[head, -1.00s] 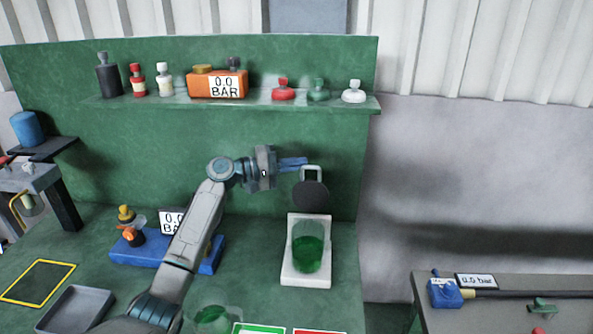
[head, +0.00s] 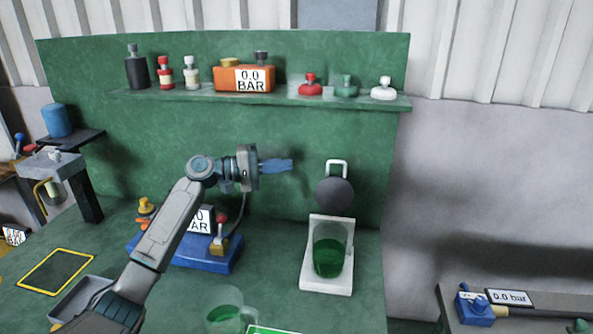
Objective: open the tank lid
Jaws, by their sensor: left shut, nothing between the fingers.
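The tank (head: 329,252) is a clear vessel with green liquid on a white base (head: 327,284). Its dark round lid (head: 335,196) stands raised on edge above and behind the tank, with a pale loop handle (head: 336,166) on top. The tank's mouth looks uncovered. My left gripper (head: 283,165) is shut and empty. It points right, to the left of the lid and handle, with a clear gap between them. My right gripper is not in view.
A blue unit with a gauge (head: 185,252) stands behind my left arm. A clear cup of green liquid (head: 228,312) is at the front. A shelf (head: 260,98) above holds several bottles and an orange gauge box (head: 244,79). A grey tray (head: 80,297) lies at left.

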